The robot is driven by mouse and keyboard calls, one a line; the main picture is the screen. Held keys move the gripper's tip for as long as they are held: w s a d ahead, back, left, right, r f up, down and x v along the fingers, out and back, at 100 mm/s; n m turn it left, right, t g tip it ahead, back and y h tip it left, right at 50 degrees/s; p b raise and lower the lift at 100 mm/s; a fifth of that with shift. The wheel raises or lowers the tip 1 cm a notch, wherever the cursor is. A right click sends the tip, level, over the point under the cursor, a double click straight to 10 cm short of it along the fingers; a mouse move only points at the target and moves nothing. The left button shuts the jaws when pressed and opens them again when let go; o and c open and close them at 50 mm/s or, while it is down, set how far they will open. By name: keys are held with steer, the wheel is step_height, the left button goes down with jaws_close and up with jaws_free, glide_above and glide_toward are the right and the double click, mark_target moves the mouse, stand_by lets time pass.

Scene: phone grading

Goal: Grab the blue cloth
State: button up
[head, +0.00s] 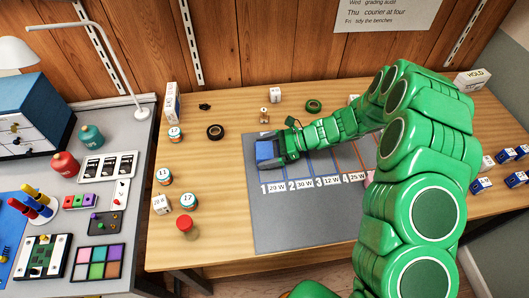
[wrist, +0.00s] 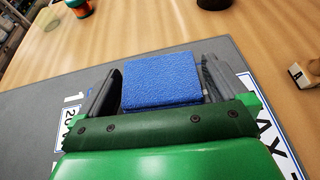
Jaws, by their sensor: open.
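The blue cloth (head: 266,151) is a small folded block at the left end of the grey mat, above the label marked 1. In the wrist view the cloth (wrist: 160,80) shows between the two dark fingers of my gripper (wrist: 158,88). A narrow gap shows on its right side, and the left finger is close to its left edge. In the head view my gripper (head: 281,146) is at the cloth's right side, with the green arm reaching in from the right. My gripper is open. I cannot tell whether either finger touches the cloth.
The grey mat (head: 285,225) has numbered, labelled lanes. Jars (head: 164,175) and a red-topped container (head: 186,227) stand left. A side bench with a lamp is further left.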

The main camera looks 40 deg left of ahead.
steer(key=shift+s+a, duration=0.15)
steer(key=c, duration=0.8)
